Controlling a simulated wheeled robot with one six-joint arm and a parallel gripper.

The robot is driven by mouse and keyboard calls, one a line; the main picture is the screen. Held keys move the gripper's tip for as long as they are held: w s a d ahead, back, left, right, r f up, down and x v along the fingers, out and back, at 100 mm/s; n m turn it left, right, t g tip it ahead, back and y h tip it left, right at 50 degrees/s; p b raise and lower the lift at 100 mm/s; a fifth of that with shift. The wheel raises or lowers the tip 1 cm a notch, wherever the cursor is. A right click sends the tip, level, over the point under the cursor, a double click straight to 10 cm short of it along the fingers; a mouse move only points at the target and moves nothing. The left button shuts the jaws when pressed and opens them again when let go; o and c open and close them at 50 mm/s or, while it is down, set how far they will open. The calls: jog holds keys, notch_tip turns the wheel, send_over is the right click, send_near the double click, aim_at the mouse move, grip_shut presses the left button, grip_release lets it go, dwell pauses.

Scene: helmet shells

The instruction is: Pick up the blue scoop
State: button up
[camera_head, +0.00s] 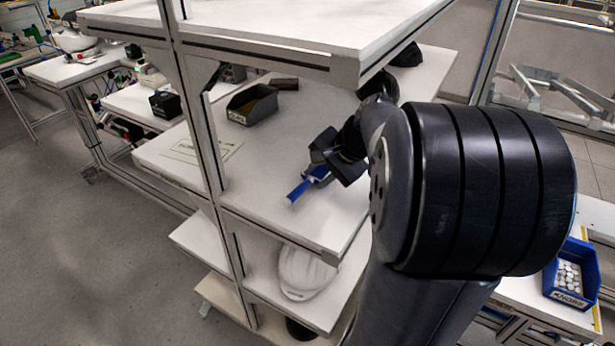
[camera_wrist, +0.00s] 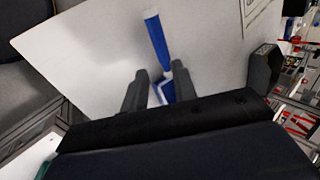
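The blue scoop (camera_head: 301,189) lies on the middle white shelf (camera_head: 275,205), near its front edge. In the wrist view the blue scoop (camera_wrist: 157,40) points its handle up and away from me, and its wider end lies between my fingers. My gripper (camera_head: 322,160) is low over the shelf at the scoop. In the wrist view my gripper (camera_wrist: 160,68) is open, with a finger on each side of the scoop. A gap shows at the left finger; the right finger is close to the scoop, and contact cannot be told. The scoop's near end is partly hidden.
A dark open bin (camera_head: 252,105) stands farther back on the same shelf. An upper shelf (camera_head: 270,25) hangs above. A white helmet shell (camera_head: 303,272) sits on the shelf below.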

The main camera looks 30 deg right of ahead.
aim_at(303, 187)
jog(key=p+x, duration=0.1)
jog(key=x, duration=0.6)
jog(key=shift+w+a, duration=0.1)
jog(key=shift+w, duration=0.05)
jog(key=shift+c, duration=0.4)
grip_shut()
